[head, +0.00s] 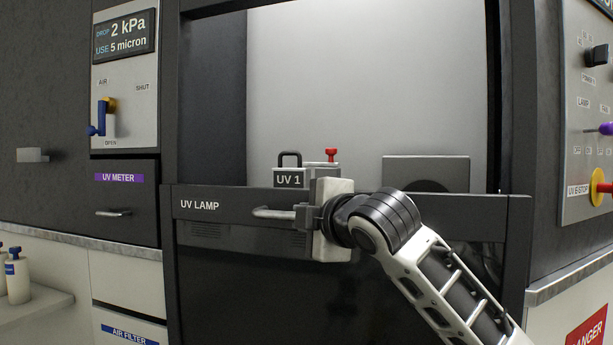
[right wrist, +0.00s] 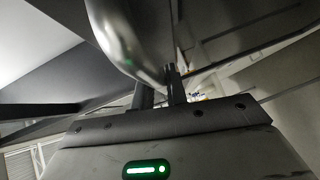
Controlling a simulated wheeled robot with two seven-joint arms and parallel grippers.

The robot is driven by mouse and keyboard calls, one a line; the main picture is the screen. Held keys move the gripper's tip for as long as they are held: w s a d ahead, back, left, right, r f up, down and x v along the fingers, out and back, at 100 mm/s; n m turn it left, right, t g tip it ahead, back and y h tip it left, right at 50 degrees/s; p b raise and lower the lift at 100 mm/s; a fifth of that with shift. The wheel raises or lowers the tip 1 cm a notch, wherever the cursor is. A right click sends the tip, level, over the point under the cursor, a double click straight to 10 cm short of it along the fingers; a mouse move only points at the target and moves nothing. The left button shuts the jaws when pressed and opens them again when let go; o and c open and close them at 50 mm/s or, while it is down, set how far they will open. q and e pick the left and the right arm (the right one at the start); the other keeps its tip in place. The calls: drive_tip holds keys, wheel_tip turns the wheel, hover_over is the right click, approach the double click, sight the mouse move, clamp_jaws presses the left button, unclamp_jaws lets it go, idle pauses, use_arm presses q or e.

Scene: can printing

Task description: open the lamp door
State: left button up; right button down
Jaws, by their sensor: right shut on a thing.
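The lamp door (head: 225,232) is a dark panel labelled "UV LAMP" in the head view. Its top edge lies below a lit, pale chamber. A silver bar handle (head: 272,212) is on its upper front. My right gripper (head: 303,216) is shut on the right end of this handle, its arm coming from the lower right. In the right wrist view the curved metal handle (right wrist: 122,42) passes at the fingers (right wrist: 161,86); the exact contact is hard to see. My left gripper is not in view.
Inside the chamber stand a grey "UV 1" unit (head: 290,180) with a black loop handle, a red knob (head: 331,154) and a grey box (head: 427,172). A "UV METER" drawer (head: 125,212) is on the left. A control panel (head: 585,110) with a UV E-stop is on the right.

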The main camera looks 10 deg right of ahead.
wheel_tip(320, 180, down, 13)
drive_tip(key=b, duration=0.2)
drive_tip(key=shift+f+b, duration=0.2)
drive_tip(key=shift+b, duration=0.2)
drive_tip(key=shift+f, duration=0.75)
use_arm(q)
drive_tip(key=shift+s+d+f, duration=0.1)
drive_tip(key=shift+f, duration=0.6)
use_arm(e)
drive_tip(key=c, duration=1.4)
unclamp_jaws()
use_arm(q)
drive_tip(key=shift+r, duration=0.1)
use_arm(e)
drive_tip(key=shift+r, duration=0.1)
